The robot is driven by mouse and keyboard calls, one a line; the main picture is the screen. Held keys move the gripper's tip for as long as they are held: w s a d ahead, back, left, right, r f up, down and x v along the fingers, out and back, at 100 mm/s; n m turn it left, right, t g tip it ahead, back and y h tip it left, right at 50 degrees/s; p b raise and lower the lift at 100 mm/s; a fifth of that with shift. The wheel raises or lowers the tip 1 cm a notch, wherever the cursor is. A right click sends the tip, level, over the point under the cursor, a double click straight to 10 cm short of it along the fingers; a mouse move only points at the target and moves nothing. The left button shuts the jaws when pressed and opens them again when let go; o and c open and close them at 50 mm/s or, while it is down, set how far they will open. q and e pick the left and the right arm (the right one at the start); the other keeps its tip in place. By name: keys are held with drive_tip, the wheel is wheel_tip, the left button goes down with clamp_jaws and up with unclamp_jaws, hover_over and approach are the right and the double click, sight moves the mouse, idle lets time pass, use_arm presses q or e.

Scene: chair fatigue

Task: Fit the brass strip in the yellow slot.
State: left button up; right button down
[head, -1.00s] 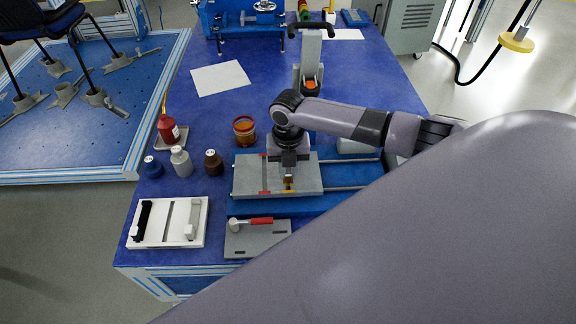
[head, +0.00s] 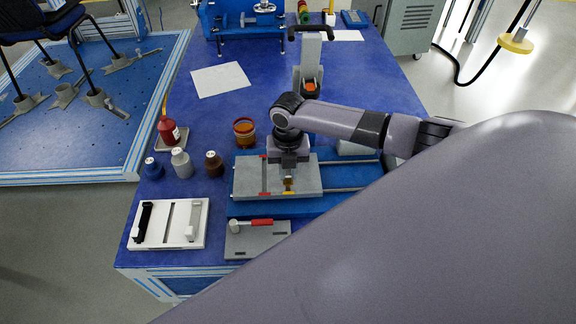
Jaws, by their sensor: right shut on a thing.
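My right gripper (head: 288,175) points down over the grey block (head: 245,178) on the blue fixture. It is shut on the small brass strip (head: 288,184), which stands upright beneath it. A yellow mark (head: 288,193) at the block's front edge lies just below the strip, in line with it. The slot itself is mostly hidden by the gripper, and I cannot tell whether the strip's lower end is inside it. A slot with red marks (head: 264,176) runs along the block to the left. My left gripper is not in view.
In front is a grey plate with a red-handled clamp (head: 261,222). A white tray (head: 151,240) lies at front left. Small bottles (head: 181,162), a red bottle (head: 168,131) and an orange jar (head: 244,132) stand left of the block. My arm hides the front right.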

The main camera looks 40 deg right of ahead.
drive_tip(key=shift+p, duration=0.3)
drive_tip(key=shift+f+b, duration=0.75)
drive_tip(key=shift+f, duration=0.35)
drive_tip(key=c, duration=1)
unclamp_jaws()
drive_tip(key=shift+r+p, duration=1)
drive_tip(key=shift+r, duration=2.6)
